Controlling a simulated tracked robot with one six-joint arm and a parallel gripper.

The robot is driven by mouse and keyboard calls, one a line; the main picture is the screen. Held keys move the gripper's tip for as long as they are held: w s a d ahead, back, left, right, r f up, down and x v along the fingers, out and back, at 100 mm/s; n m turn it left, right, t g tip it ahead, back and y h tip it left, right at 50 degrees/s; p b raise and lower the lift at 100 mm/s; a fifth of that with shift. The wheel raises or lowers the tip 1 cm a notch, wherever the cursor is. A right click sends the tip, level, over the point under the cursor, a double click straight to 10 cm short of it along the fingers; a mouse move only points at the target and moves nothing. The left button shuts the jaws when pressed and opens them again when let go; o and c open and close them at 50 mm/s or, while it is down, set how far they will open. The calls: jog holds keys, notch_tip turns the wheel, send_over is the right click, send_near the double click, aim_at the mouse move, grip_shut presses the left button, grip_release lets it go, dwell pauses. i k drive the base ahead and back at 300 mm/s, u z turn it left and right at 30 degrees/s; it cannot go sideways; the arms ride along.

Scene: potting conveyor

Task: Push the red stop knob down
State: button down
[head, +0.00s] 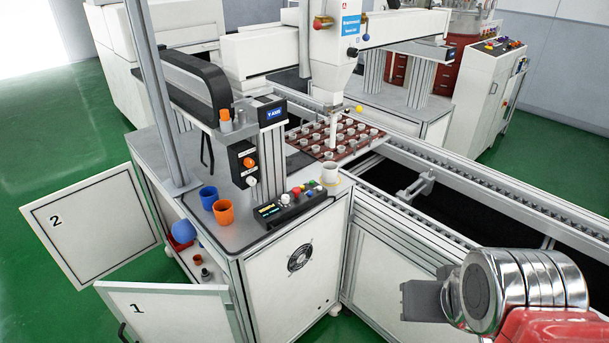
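A small red knob (297,192) stands on top of a dark control box (284,214), near the right front corner of the workbench. It sits among other small knobs and buttons, with green ones to its right. My gripper (412,300) is at the lower right, in front of the conveyor side panel in the picture, well to the right of and below the control box. Its dark grey fingers point left and are clear of the knob. I cannot tell whether the fingers are apart or together. Another red knob (319,22) is on the gantry head.
A white cup (330,173) stands behind the control box. A blue cup (208,198) and an orange cup (224,214) stand to its left. A post-mounted unit (245,165) rises behind the box. Door 1 (170,311) and door 2 (95,232) hang open on the left.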

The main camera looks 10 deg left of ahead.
aim_at(296, 190)
jog(key=u, duration=0.05)
jog(key=i, duration=1.15)
jog(key=u, duration=2.1)
